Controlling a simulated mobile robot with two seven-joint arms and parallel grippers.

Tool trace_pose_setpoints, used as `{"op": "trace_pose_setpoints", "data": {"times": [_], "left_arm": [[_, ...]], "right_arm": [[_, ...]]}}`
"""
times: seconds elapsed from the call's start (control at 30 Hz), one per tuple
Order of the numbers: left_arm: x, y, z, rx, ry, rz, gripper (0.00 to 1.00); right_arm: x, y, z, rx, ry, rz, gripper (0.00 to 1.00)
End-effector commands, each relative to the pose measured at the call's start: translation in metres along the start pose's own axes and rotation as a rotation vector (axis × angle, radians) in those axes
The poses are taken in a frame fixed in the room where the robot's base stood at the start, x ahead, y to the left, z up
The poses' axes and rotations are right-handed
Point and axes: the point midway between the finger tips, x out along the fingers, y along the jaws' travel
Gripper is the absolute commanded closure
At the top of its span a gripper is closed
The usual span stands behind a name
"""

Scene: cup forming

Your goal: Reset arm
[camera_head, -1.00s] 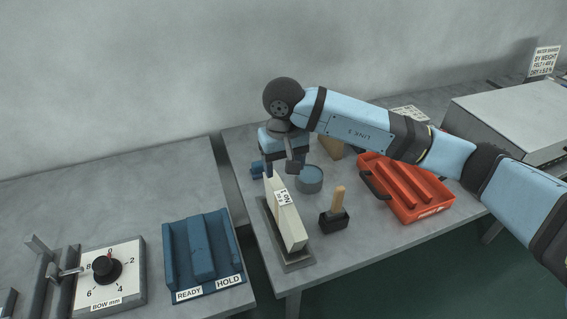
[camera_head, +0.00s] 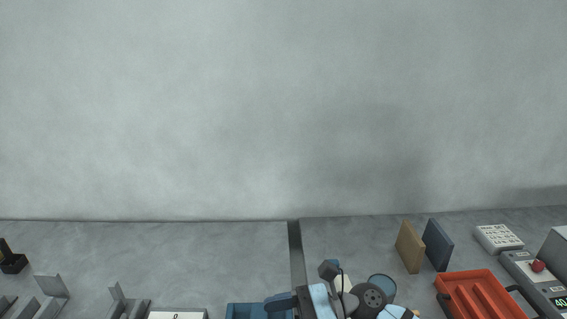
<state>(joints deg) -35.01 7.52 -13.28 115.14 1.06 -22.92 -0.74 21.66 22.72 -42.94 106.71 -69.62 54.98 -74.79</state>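My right arm reaches up from the bottom edge, right of centre, with a dark round joint (camera_head: 373,295) and light blue links. My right gripper (camera_head: 332,288) is bunched among the arm parts beside this joint. Its fingers are small and partly hidden, so I cannot tell whether it is open or shut, or whether it holds anything. My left gripper is not in view.
Tan (camera_head: 409,247) and dark (camera_head: 437,245) boards stand farther right, behind a red tray (camera_head: 482,297). A blue fixture (camera_head: 244,311) is cut off at the bottom. A gap (camera_head: 296,250) separates the tables.

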Motion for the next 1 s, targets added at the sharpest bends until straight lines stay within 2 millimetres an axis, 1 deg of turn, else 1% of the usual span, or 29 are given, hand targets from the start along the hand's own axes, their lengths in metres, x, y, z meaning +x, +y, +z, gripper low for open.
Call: {"op": "trace_pose_setpoints", "data": {"times": [0.03, 0.07, 0.1, 0.17, 0.2, 0.27, 0.3, 0.37, 0.4, 0.47, 0.5, 0.57, 0.6, 0.63, 0.67, 0.7, 0.8, 0.9, 1.0], "left_arm": [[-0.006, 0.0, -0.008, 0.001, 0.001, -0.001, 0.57], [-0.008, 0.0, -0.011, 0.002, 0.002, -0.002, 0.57], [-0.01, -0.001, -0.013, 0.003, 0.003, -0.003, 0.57], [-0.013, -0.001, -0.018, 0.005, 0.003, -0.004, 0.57], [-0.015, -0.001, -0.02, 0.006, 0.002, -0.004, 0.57], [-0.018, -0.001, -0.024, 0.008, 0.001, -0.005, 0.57], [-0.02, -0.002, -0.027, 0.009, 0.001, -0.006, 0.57], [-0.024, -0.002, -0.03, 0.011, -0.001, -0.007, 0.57], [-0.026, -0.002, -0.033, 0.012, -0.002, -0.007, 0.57], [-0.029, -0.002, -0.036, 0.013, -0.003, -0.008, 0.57], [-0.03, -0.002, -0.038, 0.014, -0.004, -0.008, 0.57], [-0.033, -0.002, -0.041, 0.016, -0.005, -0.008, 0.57], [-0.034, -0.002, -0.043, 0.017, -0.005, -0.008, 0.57], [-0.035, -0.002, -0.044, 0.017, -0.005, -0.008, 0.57], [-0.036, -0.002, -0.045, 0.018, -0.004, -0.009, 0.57], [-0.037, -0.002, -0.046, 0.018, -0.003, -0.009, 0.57], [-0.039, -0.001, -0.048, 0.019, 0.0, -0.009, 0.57], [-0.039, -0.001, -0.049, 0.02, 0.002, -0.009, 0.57], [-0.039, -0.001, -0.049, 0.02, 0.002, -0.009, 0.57]], "right_arm": [[0.0, 0.001, 0.012, 0.183, -0.134, -0.089, 0.36], [-0.003, 0.0, 0.016, 0.294, -0.213, -0.14, 0.36], [-0.009, -0.003, 0.02, 0.446, -0.319, -0.206, 0.36], [-0.023, -0.008, 0.02, 0.677, -0.479, -0.298, 0.36], [-0.035, -0.01, 0.016, 0.833, -0.589, -0.356, 0.36], [-0.054, -0.01, 0.005, 1.069, -0.757, -0.435, 0.36], [-0.068, -0.009, -0.006, 1.226, -0.873, -0.485, 0.36], [-0.089, -0.002, -0.027, 1.459, -1.053, -0.556, 0.36], [-0.104, 0.006, -0.043, 1.611, -1.177, -0.599, 0.36], [-0.124, 0.024, -0.071, 1.831, -1.374, -0.66, 0.36], [-0.136, 0.04, -0.091, 1.968, -1.506, -0.697, 0.36], [-0.151, 0.067, -0.118, 2.151, -1.706, -0.744, 0.36], [-0.158, 0.085, -0.135, 2.254, -1.831, -0.769, 0.36], [-0.162, 0.099, -0.145, 2.319, -1.916, -0.786, 0.36], [-0.165, 0.111, -0.154, -2.283, 1.919, 0.768, 0.36], [-0.169, 0.127, -0.165, -2.187, 1.877, 0.729, 0.36], [-0.173, 0.156, -0.182, -2.015, 1.801, 0.665, 0.36], [-0.174, 0.17, -0.19, -1.932, 1.767, 0.633, 0.36], [-0.175, 0.173, -0.192, -1.912, 1.758, 0.624, 0.36]]}}
